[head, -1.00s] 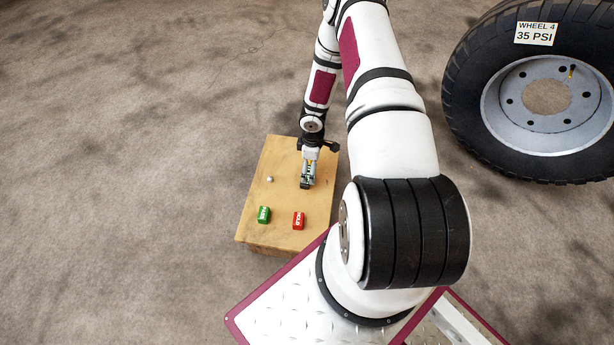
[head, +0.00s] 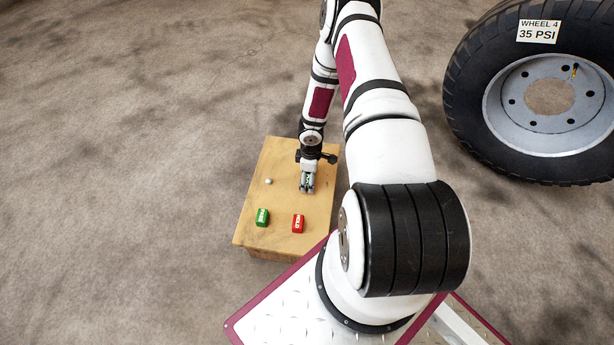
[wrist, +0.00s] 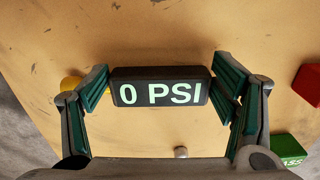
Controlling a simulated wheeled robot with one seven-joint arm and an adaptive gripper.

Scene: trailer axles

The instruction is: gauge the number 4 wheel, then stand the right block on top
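My gripper (head: 308,184) is over the far part of the wooden crate. In the wrist view a black gauge (wrist: 160,88) reading "0 PSI" sits between the fingertips, which meet its two ends. A green block (head: 262,217) and a red block (head: 298,223) stand on the crate's near part. The green one reads "PASS" in the wrist view (wrist: 290,148); the red one seems to read "HOLD". The number 4 wheel (head: 478,75) stands at the right, with a "WHEEL 4, 35 PSI" sign (head: 539,32) and a yellow-tipped valve (head: 574,71).
The wooden crate (head: 277,205) also carries a small pale knob (head: 268,181) left of my gripper. A yellow object (wrist: 71,84) shows partly behind the left finger. Bare floor (head: 130,150) lies left of the crate and between crate and wheel.

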